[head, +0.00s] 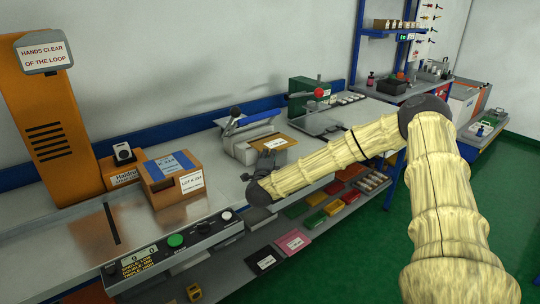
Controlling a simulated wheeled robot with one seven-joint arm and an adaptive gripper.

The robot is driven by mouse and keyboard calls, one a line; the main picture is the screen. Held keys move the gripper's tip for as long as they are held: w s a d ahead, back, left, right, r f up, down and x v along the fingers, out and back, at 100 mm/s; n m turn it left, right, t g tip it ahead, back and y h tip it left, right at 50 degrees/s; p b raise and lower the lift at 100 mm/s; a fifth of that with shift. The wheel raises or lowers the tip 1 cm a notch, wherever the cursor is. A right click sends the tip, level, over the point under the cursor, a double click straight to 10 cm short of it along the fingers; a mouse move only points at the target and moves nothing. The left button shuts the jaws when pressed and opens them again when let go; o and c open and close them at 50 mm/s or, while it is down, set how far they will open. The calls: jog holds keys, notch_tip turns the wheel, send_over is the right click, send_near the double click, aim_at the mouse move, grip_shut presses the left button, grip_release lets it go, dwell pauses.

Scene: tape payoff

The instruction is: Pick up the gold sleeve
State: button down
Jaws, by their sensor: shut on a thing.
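The fingertips are small and partly hidden by the gripper's own body. I cannot tell whether the sleeve is clear of the surface below it.
An orange-brown carton (158,187) with blue tape stands left on the bench, near an orange machine column (58,130). A front control panel (175,240) has a green button. A lower shelf holds pink (293,242) and black (264,262) sleeves. The green floor at right is open.

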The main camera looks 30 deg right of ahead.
jog(key=s+a+r+p, duration=0.1)
jog(key=s+a+r, duration=0.3)
jog(key=s+a, duration=0.3)
jog(key=shift+s+p, duration=0.3)
jog(key=shift+s, duration=0.4)
